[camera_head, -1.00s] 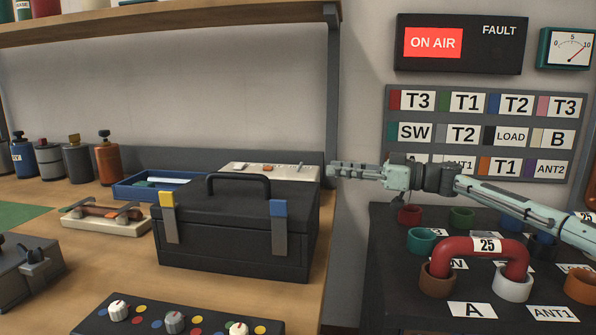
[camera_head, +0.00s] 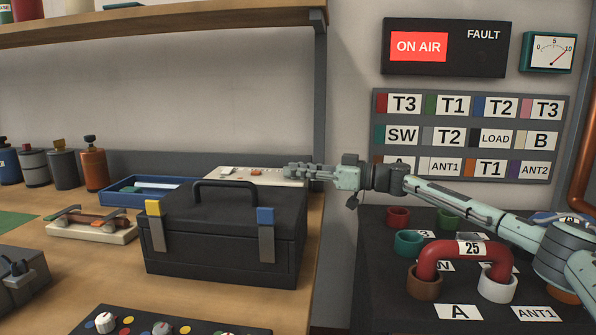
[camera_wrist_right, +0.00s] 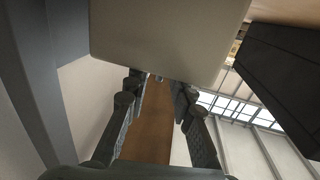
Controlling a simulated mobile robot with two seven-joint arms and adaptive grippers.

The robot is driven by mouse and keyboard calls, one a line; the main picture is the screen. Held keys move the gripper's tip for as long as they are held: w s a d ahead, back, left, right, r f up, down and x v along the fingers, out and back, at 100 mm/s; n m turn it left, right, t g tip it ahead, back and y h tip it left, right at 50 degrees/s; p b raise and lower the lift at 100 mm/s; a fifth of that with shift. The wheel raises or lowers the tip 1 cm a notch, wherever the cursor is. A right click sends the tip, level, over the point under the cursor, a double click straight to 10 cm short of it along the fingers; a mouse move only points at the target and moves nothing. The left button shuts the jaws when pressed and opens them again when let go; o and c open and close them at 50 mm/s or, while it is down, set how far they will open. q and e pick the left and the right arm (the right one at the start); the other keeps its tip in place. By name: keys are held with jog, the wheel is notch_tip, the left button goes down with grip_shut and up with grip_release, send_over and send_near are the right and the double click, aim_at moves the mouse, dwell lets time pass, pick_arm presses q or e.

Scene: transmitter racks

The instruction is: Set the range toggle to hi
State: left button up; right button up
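A cream panel (camera_head: 240,176) with small white and orange controls lies behind the black toolbox on the bench. I cannot read any range label on it, and no toggle can be made out clearly now. My right gripper (camera_head: 288,171) comes in from the right, over the panel's right end in the picture, and hides part of it. In the right wrist view the two dark fingers (camera_wrist_right: 158,84) stand apart with nothing between them. A pale slab (camera_wrist_right: 165,35), probably the panel, fills the top of that view. My left gripper is not in view.
The black toolbox (camera_head: 225,235) with its raised handle stands just in front of the panel. A blue tray (camera_head: 125,197) lies to the left. A grey shelf post (camera_head: 320,100) rises behind the gripper. A dark patch unit (camera_head: 385,285) stands at the right, below my right arm.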

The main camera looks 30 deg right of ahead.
grip_shut()
jog(key=g, duration=0.1)
jog(key=h, duration=0.1)
jog(key=r+g+h, duration=0.1)
jog(key=shift+w+a+r+n+g, duration=0.1)
jog(key=shift+w+a+n+g, duration=0.15)
jog(key=shift+a+n+g, duration=0.05)
jog(key=h, duration=0.1)
jog(key=g+h, duration=0.1)
jog(key=g, duration=0.1)
jog(key=shift+w+a+r+h, duration=0.25)
jog(key=shift+a+h, duration=0.15)
jog(key=shift+w+a+n+g+h, duration=0.15)
jog(key=shift+g+h, duration=0.4)
jog(key=shift+h, duration=0.05)
jog(key=shift+w+a+n+g+h, duration=0.1)
jog(key=shift+a+n+g+h, duration=0.05)
jog(key=shift+g+h, duration=0.45)
jog(key=shift+o, duration=1.1)
grip_release()
